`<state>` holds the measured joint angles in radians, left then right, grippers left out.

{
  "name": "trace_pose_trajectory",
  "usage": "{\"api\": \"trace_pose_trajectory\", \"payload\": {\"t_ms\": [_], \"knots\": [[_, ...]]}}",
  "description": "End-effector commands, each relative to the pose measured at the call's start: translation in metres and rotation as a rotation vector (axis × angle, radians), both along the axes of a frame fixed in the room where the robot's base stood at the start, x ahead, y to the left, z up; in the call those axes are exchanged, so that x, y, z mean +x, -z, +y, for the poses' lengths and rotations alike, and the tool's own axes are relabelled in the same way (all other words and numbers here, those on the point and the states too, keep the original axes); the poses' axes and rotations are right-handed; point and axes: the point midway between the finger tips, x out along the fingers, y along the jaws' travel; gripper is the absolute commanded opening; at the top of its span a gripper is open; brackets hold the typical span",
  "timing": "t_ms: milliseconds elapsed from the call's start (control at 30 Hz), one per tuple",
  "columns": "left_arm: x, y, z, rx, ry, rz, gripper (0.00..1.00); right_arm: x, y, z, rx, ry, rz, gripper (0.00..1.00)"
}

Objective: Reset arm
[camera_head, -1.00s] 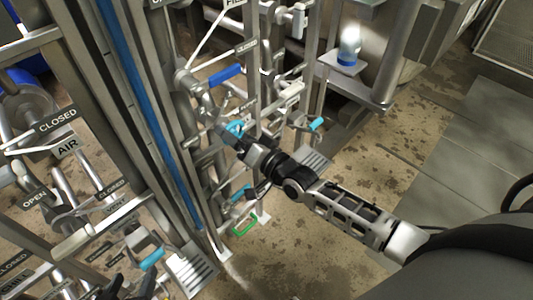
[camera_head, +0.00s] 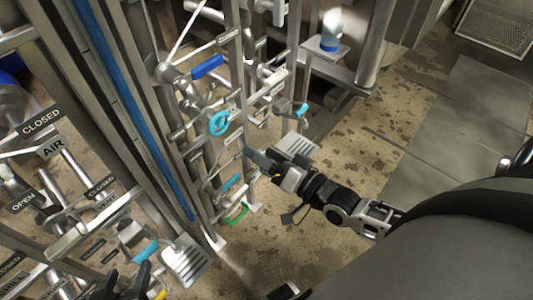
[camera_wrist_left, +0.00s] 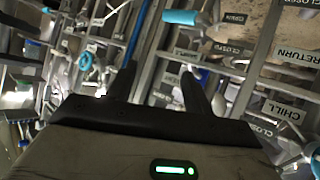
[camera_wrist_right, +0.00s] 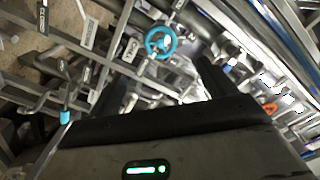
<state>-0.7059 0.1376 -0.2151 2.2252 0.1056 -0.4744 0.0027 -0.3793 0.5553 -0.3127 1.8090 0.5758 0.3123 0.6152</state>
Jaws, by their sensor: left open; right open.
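My right gripper (camera_head: 256,157) is in the middle of the head view, with its arm coming in from the lower right. It is open and empty, just right of and below a blue round valve wheel (camera_head: 219,123), with a gap between them. The wheel also shows ahead of the open fingers in the right wrist view (camera_wrist_right: 161,42). My left gripper (camera_head: 126,283) is at the bottom left of the head view, partly cut off by the edge. Its two fingers are apart and empty in the left wrist view (camera_wrist_left: 160,88), facing pipes and valves.
A blue lever handle (camera_head: 207,67) sits above the wheel, and a green handle (camera_head: 237,213) is low by the floor. A light blue handle (camera_head: 145,251) is close to my left gripper. Pipe frames stand on the left; the floor (camera_head: 370,150) right of them is open.

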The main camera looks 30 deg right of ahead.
Motion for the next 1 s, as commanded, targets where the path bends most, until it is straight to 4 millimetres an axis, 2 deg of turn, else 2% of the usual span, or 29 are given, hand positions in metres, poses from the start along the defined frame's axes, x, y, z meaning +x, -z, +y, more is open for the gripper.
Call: {"api": "trace_pose_trajectory", "payload": {"t_ms": [233, 333, 500, 600, 700, 800, 1000], "knots": [[0.000, 0.000, 0.000, 0.001, -0.001, 0.000, 0.52, 0.000, 0.000, 0.000, 0.000, 0.000, 0.001, 0.83], [0.000, -0.005, 0.000, 0.002, -0.001, 0.001, 0.52, -0.007, 0.000, 0.011, -0.042, -0.011, 0.021, 0.83], [-0.001, -0.019, 0.002, 0.019, 0.000, 0.015, 0.52, -0.045, -0.002, 0.058, -0.337, -0.071, 0.129, 0.83], [-0.002, -0.022, 0.003, 0.030, 0.001, 0.028, 0.52, -0.069, -0.002, 0.071, -0.546, -0.108, 0.207, 0.83], [-0.001, -0.023, 0.004, 0.040, 0.001, 0.033, 0.52, -0.087, -0.002, 0.073, -0.704, -0.139, 0.274, 0.83], [0.000, -0.021, 0.005, 0.046, 0.001, 0.033, 0.52, -0.097, 0.001, 0.071, -0.787, -0.159, 0.312, 0.83], [0.001, -0.018, 0.005, 0.050, 0.002, 0.034, 0.52, -0.098, 0.003, 0.071, -0.807, -0.164, 0.319, 0.83]]}}
